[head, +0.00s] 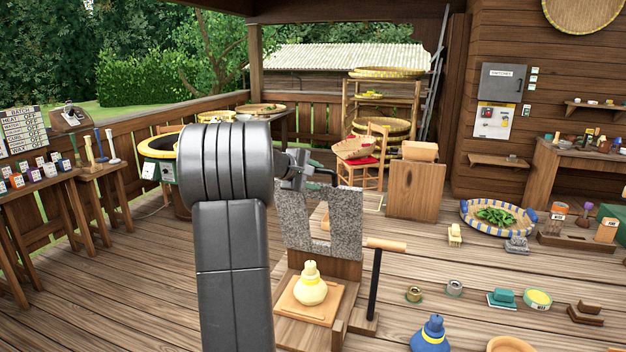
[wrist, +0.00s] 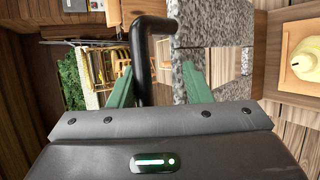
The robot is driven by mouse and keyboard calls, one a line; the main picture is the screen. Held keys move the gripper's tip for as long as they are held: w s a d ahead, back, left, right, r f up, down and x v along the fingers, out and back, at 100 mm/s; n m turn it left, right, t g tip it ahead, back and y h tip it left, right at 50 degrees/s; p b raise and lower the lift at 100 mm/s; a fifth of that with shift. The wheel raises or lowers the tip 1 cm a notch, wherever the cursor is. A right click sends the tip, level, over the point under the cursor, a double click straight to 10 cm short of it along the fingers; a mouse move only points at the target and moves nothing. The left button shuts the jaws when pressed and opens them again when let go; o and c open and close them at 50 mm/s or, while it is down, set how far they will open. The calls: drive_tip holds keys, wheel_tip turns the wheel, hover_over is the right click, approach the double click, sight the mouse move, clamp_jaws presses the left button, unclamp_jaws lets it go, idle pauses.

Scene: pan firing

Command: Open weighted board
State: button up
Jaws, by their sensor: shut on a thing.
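The weighted board (head: 345,222) is a speckled grey granite slab, standing roughly upright at the back of a wooden base. A square gap through it shows the floor behind. It also shows close up in the wrist view (wrist: 208,22), with its black bent handle (wrist: 141,52). My gripper (head: 305,172) is at the board's top left in the head view, partly hidden by my arm. In the wrist view its green fingers (wrist: 157,86) are on either side of the handle, shut on it.
A black lever with a wooden grip (head: 386,244) stands right of the base. A blue gourd-shaped piece (head: 432,336) and small items lie on the floor at the right. A wooden pedestal (head: 416,190) and chair (head: 368,172) stand behind.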

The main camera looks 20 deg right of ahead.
drive_tip(key=shift+f, duration=0.35)
drive_tip(key=o, duration=0.7)
drive_tip(key=shift+d+f, duration=0.1)
drive_tip(key=shift+c, duration=0.2)
drive_tip(key=b+v, duration=0.2)
drive_tip(key=v, duration=1.2)
drive_tip(key=shift+r+b, duration=0.3)
drive_tip(key=shift+b, duration=0.1)
drive_tip(key=shift+w, duration=0.1)
drive_tip(key=p+x, duration=0.2)
drive_tip(key=x, duration=1)
drive_tip(key=shift+w, duration=0.15)
drive_tip(key=shift+f, duration=0.1)
